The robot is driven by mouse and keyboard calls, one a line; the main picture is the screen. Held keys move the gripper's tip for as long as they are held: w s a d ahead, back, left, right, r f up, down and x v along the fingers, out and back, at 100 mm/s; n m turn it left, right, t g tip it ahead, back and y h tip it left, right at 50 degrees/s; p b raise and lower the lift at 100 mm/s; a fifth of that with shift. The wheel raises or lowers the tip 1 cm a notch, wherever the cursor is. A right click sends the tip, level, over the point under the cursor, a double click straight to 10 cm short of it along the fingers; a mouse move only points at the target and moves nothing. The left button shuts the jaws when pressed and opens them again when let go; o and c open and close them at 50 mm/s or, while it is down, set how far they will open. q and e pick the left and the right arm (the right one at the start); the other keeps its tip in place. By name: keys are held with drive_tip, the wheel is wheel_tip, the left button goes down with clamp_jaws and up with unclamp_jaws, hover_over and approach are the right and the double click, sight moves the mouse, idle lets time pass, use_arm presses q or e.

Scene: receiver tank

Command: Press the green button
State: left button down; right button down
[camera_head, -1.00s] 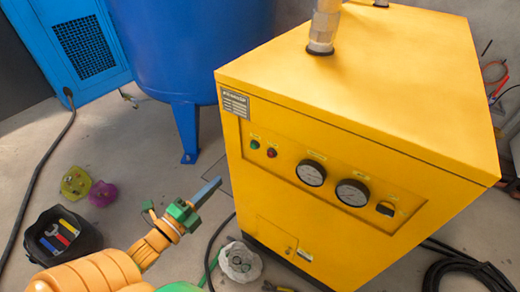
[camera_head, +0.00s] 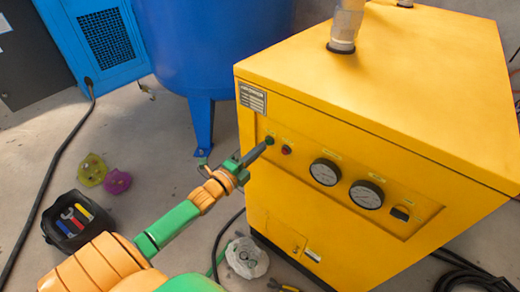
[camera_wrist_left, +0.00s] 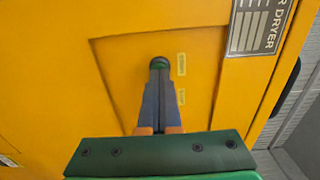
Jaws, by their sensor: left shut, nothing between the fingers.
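The yellow machine (camera_head: 330,120) has a recessed panel on its front with a green button (camera_head: 269,139) at the upper left and a red button (camera_head: 286,149) to its right. My left gripper (camera_head: 264,145) is shut and empty, with its narrow fingertips at the green button. In the left wrist view the fingers (camera_wrist_left: 160,74) point straight at the green button (camera_wrist_left: 160,61), whose upper rim shows just beyond the tips. The lower part of the button is hidden by the fingers. I cannot tell whether the tips touch it or push it in. My right gripper is out of view.
Two gauges (camera_head: 324,171) and a black knob (camera_head: 400,213) sit farther right on the panel. A blue tank (camera_head: 205,45) stands behind left. A black bin (camera_head: 50,230) with tools is on the floor at left, and a cable runs along the floor.

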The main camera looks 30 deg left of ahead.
use_arm(q)
drive_tip(key=shift+w, duration=0.35)
drive_tip(key=shift+w+r, duration=0.35)
drive_tip(key=shift+w, duration=0.2)
